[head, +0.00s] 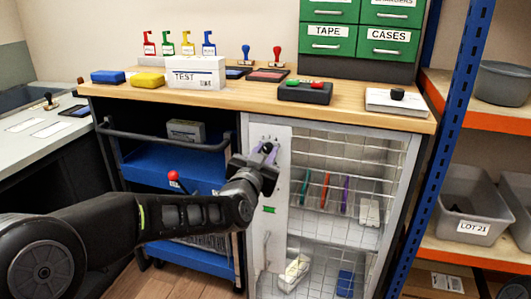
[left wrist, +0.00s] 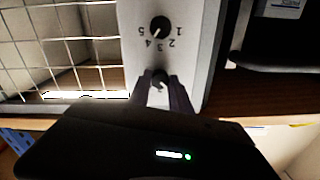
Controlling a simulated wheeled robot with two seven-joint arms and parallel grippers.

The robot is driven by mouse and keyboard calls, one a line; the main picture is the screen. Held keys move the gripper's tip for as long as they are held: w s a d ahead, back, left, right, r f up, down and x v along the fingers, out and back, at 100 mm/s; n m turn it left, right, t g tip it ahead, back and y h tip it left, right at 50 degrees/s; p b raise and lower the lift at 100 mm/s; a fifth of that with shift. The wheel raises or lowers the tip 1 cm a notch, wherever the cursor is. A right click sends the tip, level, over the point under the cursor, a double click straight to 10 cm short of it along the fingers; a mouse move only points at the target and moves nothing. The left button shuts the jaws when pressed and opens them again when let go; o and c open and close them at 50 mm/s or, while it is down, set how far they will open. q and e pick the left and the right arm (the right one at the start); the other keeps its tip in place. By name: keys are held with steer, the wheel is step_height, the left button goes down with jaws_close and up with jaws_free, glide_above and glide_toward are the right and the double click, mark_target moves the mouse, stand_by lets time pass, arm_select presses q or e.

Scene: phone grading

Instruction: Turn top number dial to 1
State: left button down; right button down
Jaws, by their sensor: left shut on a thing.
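The white control panel (head: 283,185) stands at the upper left of the wire-fronted cabinet. My left gripper (head: 268,150) is at the panel's upper part. In the left wrist view its fingers (left wrist: 161,80) are shut on the top number dial (left wrist: 158,74), a small dark knob mostly hidden between them.
The wooden worktop (head: 225,98) overhangs just above the panel. A wire rack (head: 330,150) with pens lies to the panel's right. A blue post (head: 455,110) and grey bins (head: 470,195) are further right.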

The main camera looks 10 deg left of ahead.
stand_by(0.4)
arm_select(q)
steer(key=n+b, duration=0.2)
steer(key=n, duration=0.1)
steer(key=shift+f, duration=0.1)
steer(key=n+b, duration=0.2)
steer(key=n, duration=0.1)
steer(key=shift+n+b, duration=0.5)
steer(key=shift+n, duration=0.5)
steer(key=c, duration=1.2)
jaws_free()
